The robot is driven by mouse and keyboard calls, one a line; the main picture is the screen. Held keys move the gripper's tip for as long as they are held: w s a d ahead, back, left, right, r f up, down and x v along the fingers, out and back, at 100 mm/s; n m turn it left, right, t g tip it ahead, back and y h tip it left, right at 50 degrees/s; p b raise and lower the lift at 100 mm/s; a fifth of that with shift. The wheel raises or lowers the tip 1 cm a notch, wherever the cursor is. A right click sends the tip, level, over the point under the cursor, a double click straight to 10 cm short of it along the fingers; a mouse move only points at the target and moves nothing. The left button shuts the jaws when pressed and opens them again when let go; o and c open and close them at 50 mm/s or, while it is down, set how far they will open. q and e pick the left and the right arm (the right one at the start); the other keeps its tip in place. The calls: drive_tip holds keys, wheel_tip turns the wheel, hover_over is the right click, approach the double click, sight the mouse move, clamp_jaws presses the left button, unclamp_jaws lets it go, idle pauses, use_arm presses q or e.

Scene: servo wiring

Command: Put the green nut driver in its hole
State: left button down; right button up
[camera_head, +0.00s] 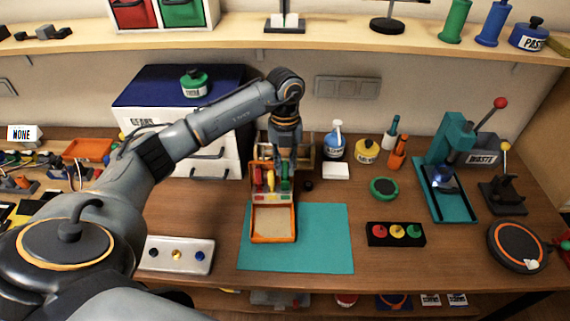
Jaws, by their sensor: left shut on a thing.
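The green nut driver (286,178) stands upright at the right end of the tool rack (262,197). My left gripper (285,163) comes down from above and is shut on the top of its handle. The driver's lower end is at the rack, but I cannot tell how deep it sits in a hole. A red driver (258,177) and a yellow driver (270,180) stand to its left in the rack. My right gripper is not in view.
An orange-rimmed tray (274,240) lies in front of the rack on a teal mat (325,245). A wooden box (303,150) is behind the gripper. A white cabinet (215,163) stands behind left. The mat's right part is clear.

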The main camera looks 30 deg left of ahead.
use_arm(q)
drive_tip(key=shift+f+b, duration=0.5)
drive_tip(key=shift+f, duration=0.25)
idle(0.4)
drive_tip(key=shift+s+f+b, duration=0.1)
drive_tip(key=shift+f+b, duration=0.2)
drive_tip(key=shift+f, duration=0.15)
drive_tip(key=c, duration=0.7)
unclamp_jaws()
drive_tip(key=shift+d, duration=0.1)
drive_tip(key=shift+c, duration=0.2)
drive_tip(key=shift+w+a+r+p, duration=0.15)
drive_tip(key=shift+r+p, duration=1.05)
drive_tip(key=shift+r, duration=0.6)
drive_tip(key=shift+w+a+r+p, duration=0.1)
drive_tip(key=shift+r+p, duration=1.1)
drive_tip(key=shift+r, duration=0.55)
